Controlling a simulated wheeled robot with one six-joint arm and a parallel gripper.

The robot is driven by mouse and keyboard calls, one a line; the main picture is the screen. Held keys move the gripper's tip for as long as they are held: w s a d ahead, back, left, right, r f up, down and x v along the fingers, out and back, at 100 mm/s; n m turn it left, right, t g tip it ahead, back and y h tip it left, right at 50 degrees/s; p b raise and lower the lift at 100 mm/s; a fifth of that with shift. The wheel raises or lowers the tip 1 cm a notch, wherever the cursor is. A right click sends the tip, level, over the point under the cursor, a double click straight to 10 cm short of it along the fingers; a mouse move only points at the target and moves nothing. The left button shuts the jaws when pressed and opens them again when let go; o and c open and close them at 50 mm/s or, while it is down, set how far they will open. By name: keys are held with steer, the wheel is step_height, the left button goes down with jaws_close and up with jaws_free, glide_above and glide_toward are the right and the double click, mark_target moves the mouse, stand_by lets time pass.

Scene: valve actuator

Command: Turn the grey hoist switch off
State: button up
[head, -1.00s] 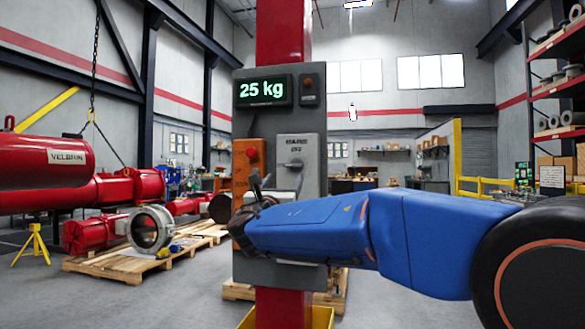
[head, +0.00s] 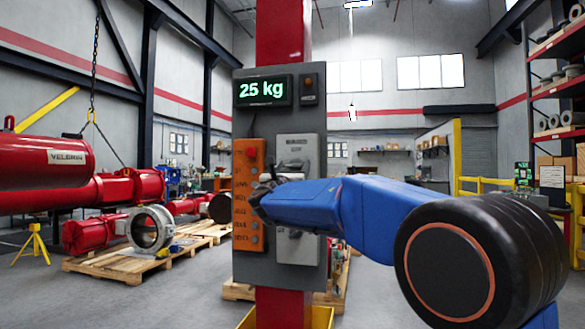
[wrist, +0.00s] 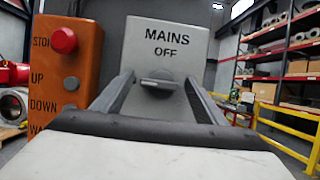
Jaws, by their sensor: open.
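The grey switch box (head: 295,147) is on the dark panel on the red column, right of an orange button box (head: 248,165). In the wrist view the grey box (wrist: 180,42) reads "MAINS" and "OFF". Its grey knob (wrist: 158,83) has a roughly level bar. My gripper (wrist: 160,79) is open, with one finger on each side of the knob in that view; contact cannot be told. In the head view my gripper (head: 270,187) is in front of the panel and hides the knob.
A red button (wrist: 64,40) is close to my left finger on the orange box. A lit display (head: 264,90) above reads 25 kg. Red actuators (head: 45,165) and pallets (head: 130,265) are at left. Yellow rails (head: 480,187) and shelves are at right.

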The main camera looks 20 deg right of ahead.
steer(key=c, duration=1.1)
steer(key=shift+o, duration=0.2)
